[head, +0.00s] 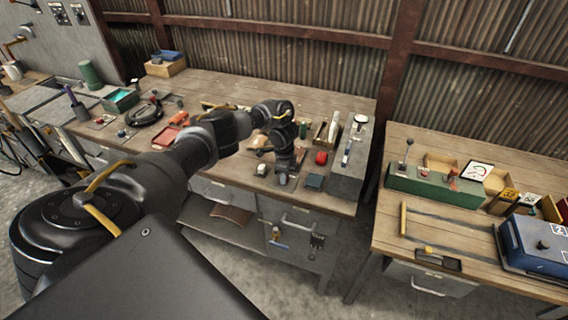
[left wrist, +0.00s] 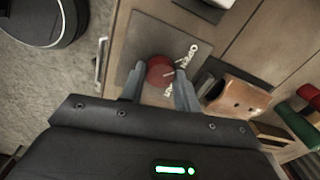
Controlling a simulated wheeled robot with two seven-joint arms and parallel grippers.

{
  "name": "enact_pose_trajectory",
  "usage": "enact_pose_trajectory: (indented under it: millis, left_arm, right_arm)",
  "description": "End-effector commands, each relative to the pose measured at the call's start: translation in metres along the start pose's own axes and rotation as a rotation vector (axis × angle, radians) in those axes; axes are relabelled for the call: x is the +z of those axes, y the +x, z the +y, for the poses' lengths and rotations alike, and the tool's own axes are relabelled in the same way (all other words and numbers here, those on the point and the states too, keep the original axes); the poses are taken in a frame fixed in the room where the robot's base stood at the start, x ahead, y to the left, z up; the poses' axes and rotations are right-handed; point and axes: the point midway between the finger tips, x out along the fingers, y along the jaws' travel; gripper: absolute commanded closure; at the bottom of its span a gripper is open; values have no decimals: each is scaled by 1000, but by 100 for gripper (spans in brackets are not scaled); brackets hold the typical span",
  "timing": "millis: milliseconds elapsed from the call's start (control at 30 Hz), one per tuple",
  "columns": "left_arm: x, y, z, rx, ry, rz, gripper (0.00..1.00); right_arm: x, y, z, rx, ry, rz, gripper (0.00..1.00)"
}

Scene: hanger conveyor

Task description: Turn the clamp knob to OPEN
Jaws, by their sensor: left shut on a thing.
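The red clamp knob (left wrist: 160,70) is a round cap on a dark square plate (left wrist: 143,38) in the left wrist view. White lettering on the plate, beside the knob, reads OPEN; a second white word below it is partly covered by a finger. My left gripper (left wrist: 160,88) has one finger on each side of the knob and is shut on it. A mark on the knob is too small to read. In the head view my left gripper (head: 283,178) points down at the front edge of the wooden bench, and hides the knob there.
The bench (head: 235,85) holds a red ball-like part (head: 321,157), a small dark green block (head: 314,181) and a grey block (head: 347,180) right of my gripper. A second table (head: 395,235) stands at the right with a green lever box (head: 430,186) and a blue case (head: 535,245).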

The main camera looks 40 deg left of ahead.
Motion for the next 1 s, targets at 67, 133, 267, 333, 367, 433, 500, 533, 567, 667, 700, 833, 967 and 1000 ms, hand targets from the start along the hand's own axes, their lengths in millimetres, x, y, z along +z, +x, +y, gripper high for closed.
enact_pose_trajectory:
  millis: [67, 133, 267, 333, 367, 433, 500, 533, 567, 667, 700, 833, 967, 1000]
  left_arm:
    - [1, -1, -1, -2, -20, -3, 91]
    - [1, -1, -1, -2, -30, -3, 91]
    - [1, -1, -1, -2, -40, -3, 91]
    - [1, 0, -1, -2, -42, -3, 91]
    - [1, 0, -1, -2, -42, -3, 91]
    - [1, 0, -1, -2, -42, -3, 91]
    - [1, 0, -1, -2, -42, -3, 91]
    - [1, 0, -1, -2, -41, -3, 91]
    - [1, 0, -1, -2, -41, -3, 91]
    - [1, 0, -1, -2, -41, -3, 62]
    - [1, 0, -1, -2, -41, -3, 57]
    - [0, 0, -1, -1, -39, -2, 47]
    - [0, 0, 0, -1, -38, -2, 47]
    - [0, 0, 0, -1, -38, -2, 47]
  right_arm:
    - [0, -2, 0, 0, 0, 0, 11]
    - [0, -3, 0, 0, 0, 0, 11]
    - [0, -3, 0, 0, 0, 0, 11]
    - [0, -3, 0, 0, 0, 0, 11]
    - [0, -3, 0, 0, 0, 0, 11]
    - [0, -3, 0, 0, 0, 0, 11]
    - [0, -3, 0, 0, 0, 0, 11]
    - [0, -3, 0, 0, 0, 0, 11]
    - [0, -3, 0, 0, 0, 0, 11]
    - [0, -3, 0, 0, 0, 0, 11]
    - [0, -3, 1, 1, 0, 0, 11]
    - [0, -3, 1, 1, -1, -1, 11]
    - [0, -3, 2, 2, -1, -1, 11]
    - [0, -3, 2, 2, -1, -1, 11]
